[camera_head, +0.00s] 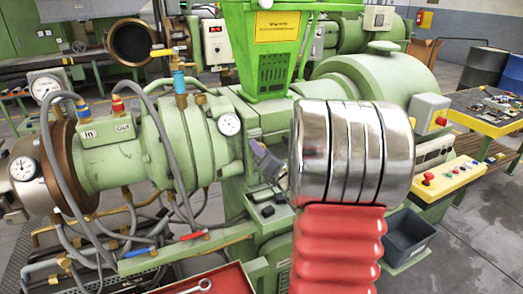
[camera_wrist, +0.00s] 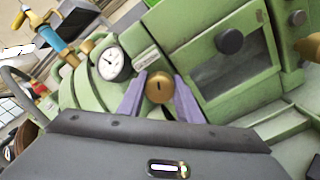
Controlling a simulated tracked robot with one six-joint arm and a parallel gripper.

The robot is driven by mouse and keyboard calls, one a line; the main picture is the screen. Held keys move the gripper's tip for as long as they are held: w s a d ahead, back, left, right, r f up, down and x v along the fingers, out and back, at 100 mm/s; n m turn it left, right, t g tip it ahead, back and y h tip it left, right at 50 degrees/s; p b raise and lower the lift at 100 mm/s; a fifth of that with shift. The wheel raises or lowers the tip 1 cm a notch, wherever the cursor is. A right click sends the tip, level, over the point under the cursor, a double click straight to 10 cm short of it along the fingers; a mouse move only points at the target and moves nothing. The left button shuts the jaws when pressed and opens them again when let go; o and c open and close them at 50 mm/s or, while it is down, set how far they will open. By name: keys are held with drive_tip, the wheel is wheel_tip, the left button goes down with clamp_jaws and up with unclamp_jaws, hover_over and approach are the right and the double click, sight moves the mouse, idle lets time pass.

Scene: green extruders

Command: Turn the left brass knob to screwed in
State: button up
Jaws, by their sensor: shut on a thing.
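The left brass knob (camera_wrist: 160,88) shows in the wrist view as a round brass face with a dark slot. It sits on the green extruder (camera_wrist: 240,60), beside a white dial gauge (camera_wrist: 111,64). My gripper (camera_wrist: 158,92) has its two purple fingers on either side of the knob, shut on it. In the head view my gripper (camera_head: 263,157) reaches the green machine's side, partly hidden behind my own silver and red arm. The knob itself cannot be made out there.
A dark round knob (camera_wrist: 230,41) sits on a windowed panel. In the head view, grey hoses (camera_head: 165,155) and gauges lie left, a red tray (camera_head: 225,279) below, and a yellow control box (camera_head: 445,178) right.

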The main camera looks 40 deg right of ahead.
drive_tip(key=m, duration=0.4)
drive_tip(key=shift+s+d+f+m, duration=0.1)
drive_tip(key=shift+d+m, duration=0.05)
drive_tip(key=shift+m, duration=0.25)
drive_tip(key=m, duration=0.3)
drive_tip(key=shift+f+m, duration=0.1)
drive_tip(key=shift+m, duration=0.3)
drive_tip(key=m, duration=0.4)
drive_tip(key=shift+f, duration=0.15)
drive_tip(key=m, duration=0.4)
drive_tip(key=shift+f, duration=0.1)
drive_tip(key=m, duration=0.7)
drive_tip(key=shift+f, duration=0.1)
drive_tip(key=m, duration=0.7)
drive_tip(key=shift+a, duration=0.3)
drive_tip(key=shift+f, duration=0.1)
drive_tip(key=o, duration=1)
drive_tip(key=shift+r, duration=0.25)
